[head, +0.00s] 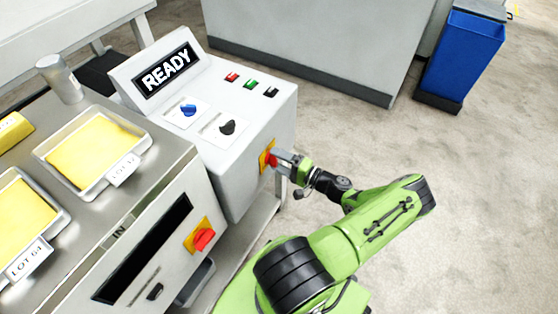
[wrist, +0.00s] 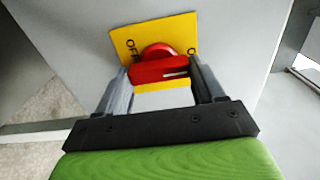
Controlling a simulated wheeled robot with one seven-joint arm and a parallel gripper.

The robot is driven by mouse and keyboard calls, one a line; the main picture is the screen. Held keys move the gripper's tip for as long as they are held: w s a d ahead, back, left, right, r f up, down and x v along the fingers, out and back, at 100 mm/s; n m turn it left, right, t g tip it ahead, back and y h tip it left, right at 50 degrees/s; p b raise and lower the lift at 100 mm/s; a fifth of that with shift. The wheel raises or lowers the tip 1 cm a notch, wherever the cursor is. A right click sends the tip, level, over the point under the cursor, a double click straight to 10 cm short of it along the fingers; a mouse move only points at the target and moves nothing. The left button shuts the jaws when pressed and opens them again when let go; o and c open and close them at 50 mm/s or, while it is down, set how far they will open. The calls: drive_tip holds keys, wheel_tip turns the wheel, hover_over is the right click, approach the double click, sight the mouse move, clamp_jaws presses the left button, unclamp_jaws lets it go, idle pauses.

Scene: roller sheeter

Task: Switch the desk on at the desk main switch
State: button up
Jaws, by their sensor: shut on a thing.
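The desk main switch is a red rotary handle (wrist: 158,68) on a yellow plate (wrist: 185,32) on the side of the grey desk (head: 232,165). In the wrist view the red handle lies crosswise between my fingers, and part of the lettering on the plate is covered. My gripper (wrist: 160,82) is shut on the red handle, one finger at each end. In the head view my gripper (head: 279,161) reaches the switch from the right and hides part of it. The desk's display (head: 167,71) reads READY.
A second red switch on a yellow plate (head: 203,238) sits on the front of the machine at the left. The desk top carries a blue knob (head: 188,109), a black knob (head: 227,127) and small coloured buttons (head: 250,84). A blue bin (head: 460,55) stands behind; the floor at right is clear.

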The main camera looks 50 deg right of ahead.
drive_tip(key=o, duration=1.1)
drive_tip(key=shift+c, duration=0.2)
drive_tip(key=s+d, duration=0.1)
drive_tip(key=s, duration=1.4)
drive_tip(key=shift+s+d+p, duration=0.25)
drive_tip(key=shift+s+p, duration=0.1)
